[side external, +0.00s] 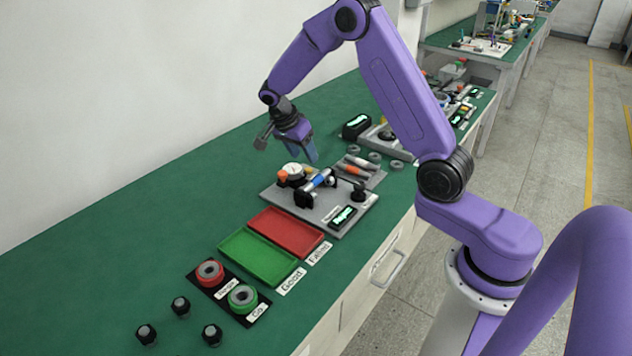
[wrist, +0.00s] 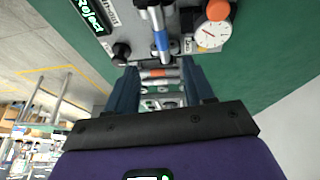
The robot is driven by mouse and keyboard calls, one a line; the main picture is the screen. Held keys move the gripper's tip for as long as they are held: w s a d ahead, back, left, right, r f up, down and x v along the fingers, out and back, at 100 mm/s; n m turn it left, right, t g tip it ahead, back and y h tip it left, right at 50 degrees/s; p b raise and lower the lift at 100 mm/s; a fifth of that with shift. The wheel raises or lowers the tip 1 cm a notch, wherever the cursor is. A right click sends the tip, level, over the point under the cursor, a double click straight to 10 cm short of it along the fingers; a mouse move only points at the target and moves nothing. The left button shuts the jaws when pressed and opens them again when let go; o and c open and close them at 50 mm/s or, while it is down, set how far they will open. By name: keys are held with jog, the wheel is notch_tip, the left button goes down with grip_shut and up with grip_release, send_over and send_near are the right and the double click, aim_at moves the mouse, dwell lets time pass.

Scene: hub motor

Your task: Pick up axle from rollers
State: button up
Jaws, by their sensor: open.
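The axle (side external: 320,181), a slim metal rod with a blue band, lies across the black roller supports (side external: 303,199) on a grey fixture plate. In the wrist view the axle (wrist: 161,38) shows at the top centre, beyond the fingertips. My gripper (side external: 312,156) is above and behind the fixture, fingers pointing down, apart from the axle. In the wrist view my gripper (wrist: 159,68) is open, with nothing held between its dark fingers.
A dial gauge (side external: 293,171) with an orange knob stands by the rollers, and a lit display (side external: 344,215) reads "Reject". Red (side external: 287,232) and green (side external: 257,257) trays lie in front. Several loose parts (side external: 357,166) lie behind. The left bench is clear.

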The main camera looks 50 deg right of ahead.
aim_at(315, 178)
jog(key=x, duration=1)
jog(key=shift+w+d+f, duration=0.1)
jog(key=shift+d+f, duration=0.05)
jog(key=shift+f, duration=0.25)
grip_shut()
